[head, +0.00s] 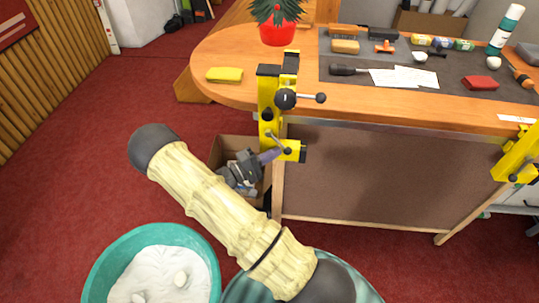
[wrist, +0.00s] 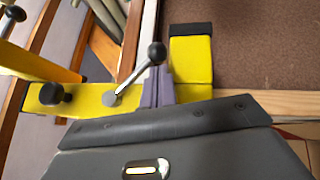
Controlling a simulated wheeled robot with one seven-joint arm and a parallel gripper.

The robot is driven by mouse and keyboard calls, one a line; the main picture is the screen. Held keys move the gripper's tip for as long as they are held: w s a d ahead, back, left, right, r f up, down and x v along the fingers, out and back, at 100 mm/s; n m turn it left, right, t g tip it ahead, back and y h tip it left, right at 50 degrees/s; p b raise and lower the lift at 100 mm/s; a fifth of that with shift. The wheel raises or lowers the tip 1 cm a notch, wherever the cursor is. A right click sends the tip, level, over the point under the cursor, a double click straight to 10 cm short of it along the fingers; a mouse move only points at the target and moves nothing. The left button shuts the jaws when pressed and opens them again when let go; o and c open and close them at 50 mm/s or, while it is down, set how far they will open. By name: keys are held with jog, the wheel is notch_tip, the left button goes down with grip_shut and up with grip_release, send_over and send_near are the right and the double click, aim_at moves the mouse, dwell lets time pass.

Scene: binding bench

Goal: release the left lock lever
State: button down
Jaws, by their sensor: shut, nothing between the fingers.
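The left yellow clamp (head: 266,95) is fixed to the table's front edge near its left end. Its lower part carries the left lock lever (head: 278,142), a thin metal rod with a dark ball. In the wrist view the lever (wrist: 136,74) slants across the yellow bar from a round pivot to its black ball knob. My gripper (head: 271,156) is at the clamp's lower part, close to the lever. In the wrist view its purple-grey fingers (wrist: 159,88) are shut and empty, just beside the knob; whether they touch it I cannot tell. The gripper's dark body hides part of the clamp.
A second lever (head: 308,97) sticks out higher on the same clamp. Another yellow clamp (head: 518,155) is at the right. A brown panel (head: 375,175) hangs below the wooden tabletop (head: 225,50). A cardboard box (head: 225,150) stands on the floor behind my gripper.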

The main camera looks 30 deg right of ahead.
jog(key=shift+s+d+n+h, duration=0.2)
jog(key=shift+d+n+h, duration=0.05)
jog(key=shift+n+h, duration=0.15)
dwell(0.3)
jog(key=shift+s+d+r+n+t+h, duration=0.3)
jog(key=shift+n+t+h, duration=0.3)
jog(key=shift+n, duration=0.25)
jog(key=shift+s+d+r+n+t+h, duration=0.15)
jog(key=shift+d+r+n+t+h, duration=0.1)
jog(key=shift+d+n+t+h, duration=0.45)
jog(key=shift+s+d+r+n+t+h, duration=0.1)
jog(key=shift+s+r+n+t+h, duration=0.3)
jog(key=shift+n, duration=0.55)
jog(key=shift+w, duration=0.15)
jog(key=shift+f, duration=0.15)
jog(key=b+v, duration=0.3)
jog(key=v, duration=0.7)
